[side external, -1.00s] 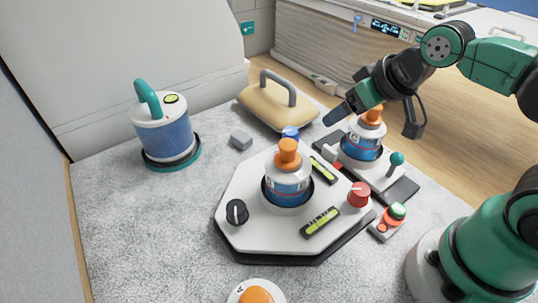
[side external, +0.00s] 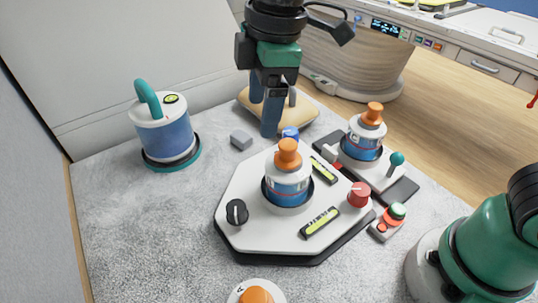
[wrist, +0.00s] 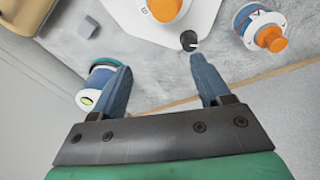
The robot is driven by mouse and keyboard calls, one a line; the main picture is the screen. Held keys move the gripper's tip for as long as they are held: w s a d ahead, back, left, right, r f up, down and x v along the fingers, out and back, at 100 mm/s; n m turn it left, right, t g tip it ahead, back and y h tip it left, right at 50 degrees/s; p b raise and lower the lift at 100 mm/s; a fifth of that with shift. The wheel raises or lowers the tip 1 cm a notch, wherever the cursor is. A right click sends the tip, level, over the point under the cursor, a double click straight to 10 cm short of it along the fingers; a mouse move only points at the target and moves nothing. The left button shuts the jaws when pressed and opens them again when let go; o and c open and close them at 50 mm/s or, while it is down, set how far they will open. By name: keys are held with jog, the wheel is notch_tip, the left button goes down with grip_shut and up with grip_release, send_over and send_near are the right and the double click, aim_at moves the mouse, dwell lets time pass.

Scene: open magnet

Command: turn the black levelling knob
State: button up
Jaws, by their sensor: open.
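The black levelling knob (side external: 237,211) sits on the near-left corner of the pale octagonal plate (side external: 260,235), with a white mark on its top. In the wrist view the black knob (wrist: 189,40) shows just beyond the right fingertip. My gripper (side external: 264,118) points down above the far side of the plate, well apart from the knob. It is open and empty, with its blue fingers (wrist: 160,66) spread in the wrist view. A red knob (side external: 358,194) and a blue knob (side external: 290,133) sit at other corners of the plate.
An orange-capped bottle (side external: 288,185) stands mid-plate beside two green levels. A second bottle (side external: 363,135) stands behind right, and an orange-topped item (side external: 257,293) is at the front edge. A teal-handled canister (side external: 163,130) and a grey block (side external: 241,140) stand left. Grey surface left of the knob is clear.

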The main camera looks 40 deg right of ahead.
jog(key=s+a+f+n+g+h, duration=0.1)
jog(key=a+n+g, duration=0.1)
jog(key=a+n, duration=0.35)
send_over(237, 205)
jog(key=shift+m, duration=0.25)
notch_tip(237, 205, down, 7)
jog(key=shift+w+a+r, duration=0.1)
jog(key=shift+f, duration=3.1)
grip_shut()
